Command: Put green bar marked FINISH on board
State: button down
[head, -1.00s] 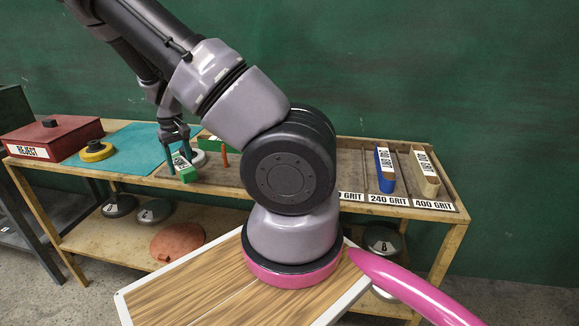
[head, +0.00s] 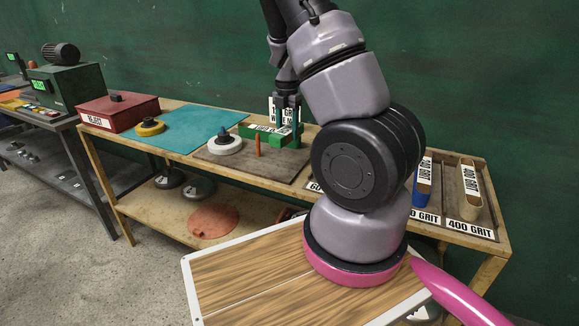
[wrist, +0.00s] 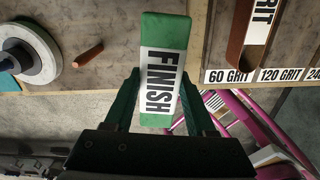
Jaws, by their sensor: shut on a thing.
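My gripper (head: 289,128) is shut on the green bar marked FINISH (wrist: 164,30). In the wrist view the bar points away between the jaws, its white label facing the camera. In the head view the held bar (head: 291,141) is over the right part of the brown board (head: 277,171), right of an orange peg (head: 257,146). I cannot tell whether the bar touches the board. Green with a white label (head: 262,128) also shows behind the peg, possibly a separate bar.
A white wheel (head: 224,146) sits on the board, left of the peg. A teal mat (head: 190,128), yellow disc (head: 150,128) and red REJECT box (head: 117,112) are further left. Labelled grit slots with a blue block (head: 423,188) and a tan block (head: 470,205) are at right.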

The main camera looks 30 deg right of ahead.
aim_at(289, 165)
jog(key=shift+s+d+r+n, duration=0.1)
jog(key=shift+d+n, duration=0.1)
jog(key=shift+n, duration=0.3)
jog(key=shift+d+f, duration=0.1)
jog(key=shift+f, duration=0.1)
jog(key=shift+n, duration=0.3)
notch_tip(289, 165, down, 10)
jog(key=shift+r, duration=0.25)
jog(key=shift+c, duration=1.1)
grip_release()
jog(key=shift+f, duration=0.1)
